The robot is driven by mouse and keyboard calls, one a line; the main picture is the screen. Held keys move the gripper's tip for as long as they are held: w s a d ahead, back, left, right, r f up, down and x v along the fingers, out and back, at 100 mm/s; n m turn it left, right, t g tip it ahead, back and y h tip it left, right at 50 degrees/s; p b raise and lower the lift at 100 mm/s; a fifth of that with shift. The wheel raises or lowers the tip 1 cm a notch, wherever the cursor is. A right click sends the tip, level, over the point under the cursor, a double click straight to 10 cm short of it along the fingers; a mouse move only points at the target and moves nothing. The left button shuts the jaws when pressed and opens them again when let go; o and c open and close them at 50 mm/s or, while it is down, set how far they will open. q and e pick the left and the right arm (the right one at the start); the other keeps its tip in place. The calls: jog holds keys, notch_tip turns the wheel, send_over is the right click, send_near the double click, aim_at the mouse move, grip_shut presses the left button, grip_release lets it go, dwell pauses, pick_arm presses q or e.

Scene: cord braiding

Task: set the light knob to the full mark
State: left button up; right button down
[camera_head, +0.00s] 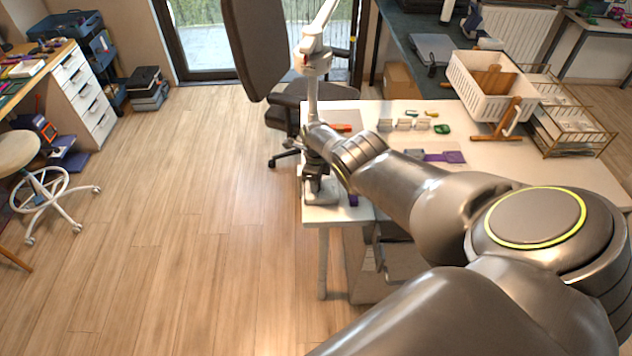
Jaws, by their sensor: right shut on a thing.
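A white desk lamp (312,62) with a jointed arm stands at the left end of the white table (470,165). My right arm reaches in from the lower right, and my right gripper (316,158) is at the lower part of the lamp, just above the table. It is shut on what seems to be the light knob. The knob, its marks and the fingertips are too small or hidden behind my wrist, so I cannot tell where the knob points. My left gripper is not in view.
A white basket (490,82) on a wooden stand and a wire rack (568,125) stand at the table's right. Small items and a purple piece (446,157) lie mid-table. An office chair (262,45) is behind the lamp. The floor (190,220) to the left is clear.

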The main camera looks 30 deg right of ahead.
jog(key=shift+w+r+m, duration=0.1)
jog(key=shift+m, duration=1.3)
jog(key=c, duration=1.2)
grip_release()
